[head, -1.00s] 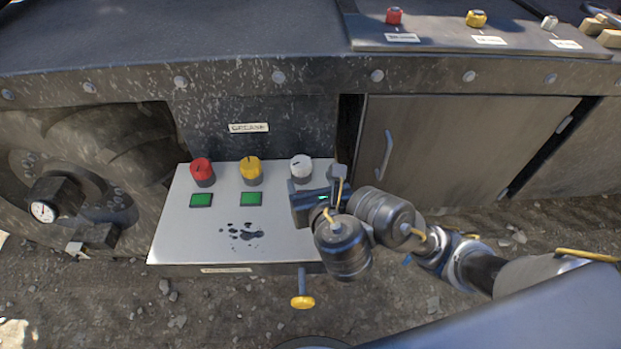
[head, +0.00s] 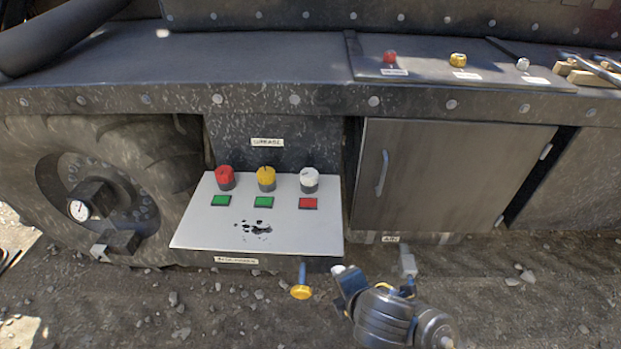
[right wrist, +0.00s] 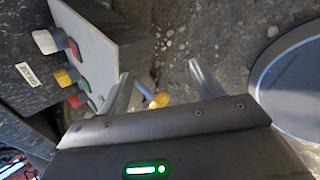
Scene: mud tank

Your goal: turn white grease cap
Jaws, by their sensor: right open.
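The white grease cap (head: 309,181) stands at the right end of a row on a pale panel (head: 205,235), with a red light (head: 308,203) below it. A red cap (head: 225,179) and a yellow cap (head: 266,179) stand left of it, each above a green light. In the right wrist view the white cap (right wrist: 44,42) is at upper left, beside its red light. My right gripper (head: 374,268) is open and empty, below and right of the panel, apart from the cap. Its two fingers (right wrist: 160,75) show in the right wrist view. My left gripper is out of view.
A yellow-ended handle (head: 301,291) hangs under the panel's front edge, close to my right gripper. A cabinet door (head: 450,180) is to the right. A wheel with a gauge (head: 78,210) is to the left. Smaller knobs (head: 458,60) sit on the ledge above.

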